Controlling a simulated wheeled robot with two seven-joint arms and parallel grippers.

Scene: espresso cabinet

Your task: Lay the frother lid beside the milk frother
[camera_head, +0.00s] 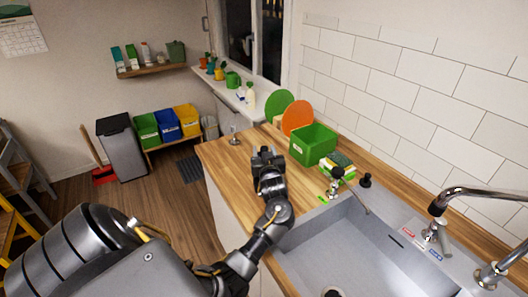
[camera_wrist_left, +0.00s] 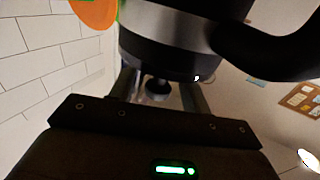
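In the left wrist view, the milk frother (camera_wrist_left: 170,22) is a dark, round body with a silver band and a black handle at the right. It fills the top of that view, close to my left gripper (camera_head: 267,153). In the head view the gripper and wrist cover that spot on the wooden counter, and I cannot make the frother out. The fingers are apart. A small dark knob with a shiny part, possibly of the frother lid (camera_wrist_left: 157,86), shows between them with gaps on both sides. Whether the lid sits on the frother is unclear. My right gripper is out of view.
A small silver item (camera_head: 234,140) stands on the counter's far left. A green crate (camera_head: 313,144) and round green (camera_head: 279,102) and orange (camera_head: 298,117) boards stand by the tiled wall. The sink (camera_head: 350,250) lies in front. Bare wood (camera_head: 222,165) shows left of the gripper.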

